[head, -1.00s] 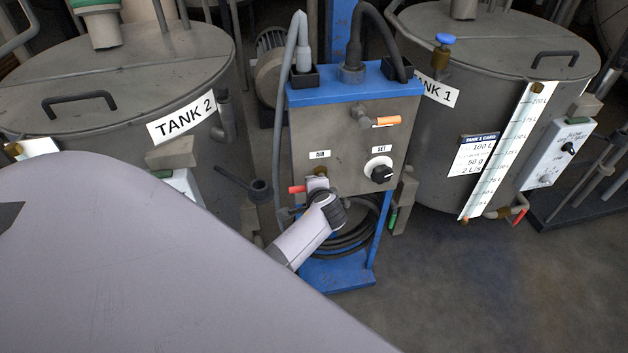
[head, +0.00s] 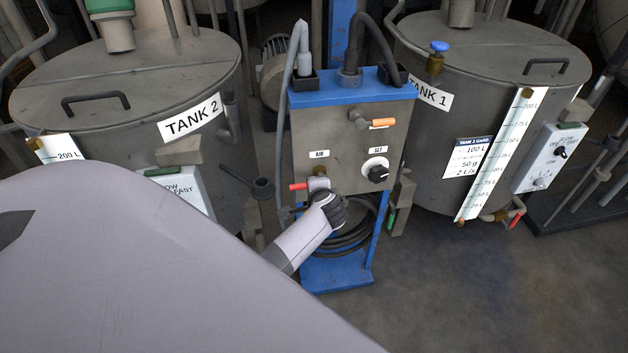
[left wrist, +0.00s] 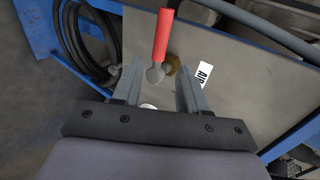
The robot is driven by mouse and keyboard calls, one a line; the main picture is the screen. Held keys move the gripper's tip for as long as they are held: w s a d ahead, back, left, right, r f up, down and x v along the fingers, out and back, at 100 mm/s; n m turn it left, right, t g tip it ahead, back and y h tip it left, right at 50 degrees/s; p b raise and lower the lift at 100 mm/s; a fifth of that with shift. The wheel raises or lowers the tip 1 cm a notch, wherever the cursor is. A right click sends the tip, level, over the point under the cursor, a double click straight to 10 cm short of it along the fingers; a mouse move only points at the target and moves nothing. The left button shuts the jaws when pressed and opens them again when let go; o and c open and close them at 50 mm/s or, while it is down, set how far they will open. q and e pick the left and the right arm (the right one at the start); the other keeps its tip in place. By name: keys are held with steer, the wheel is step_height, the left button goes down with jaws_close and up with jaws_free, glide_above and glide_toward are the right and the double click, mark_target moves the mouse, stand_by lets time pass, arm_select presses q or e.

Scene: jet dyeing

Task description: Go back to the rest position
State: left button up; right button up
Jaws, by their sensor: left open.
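My left gripper (head: 318,187) is at the lower left of the grey panel (head: 340,140) on the blue cart, beside the red-handled AIR valve (head: 298,187). In the left wrist view the left gripper (left wrist: 160,80) is open. Its two fingers are apart, with the brass valve body between or just beyond their tips. The red handle (left wrist: 162,34) extends past the fingertips toward the top of that view. I cannot tell whether a finger touches the valve. My left arm covers the lower left of the head view. My right gripper is not in view.
Tank 2 (head: 120,75) stands at the left and Tank 1 (head: 480,75) at the right of the blue cart (head: 338,274). An orange-handled valve (head: 382,123) and a black SET knob (head: 377,174) project from the panel. The floor at lower right is clear.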

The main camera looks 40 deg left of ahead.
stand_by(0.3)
arm_select(q)
steer(key=s+d+f+n+t+h, duration=0.2)
steer(key=s+d+f+h, duration=0.4)
steer(key=s+d, duration=0.45)
steer(key=s+d+r+n+h, duration=0.2)
steer(key=s+d, duration=0.2)
steer(key=s, duration=0.3)
steer(key=s+d+r+n+t+h, duration=0.1)
steer(key=s+d+r+h, duration=0.1)
steer(key=s+d, duration=0.2)
steer(key=s, duration=0.2)
steer(key=shift+s+d+n+h, duration=0.25)
steer(key=shift+s+n+h, duration=0.1)
steer(key=shift+n+h, duration=0.05)
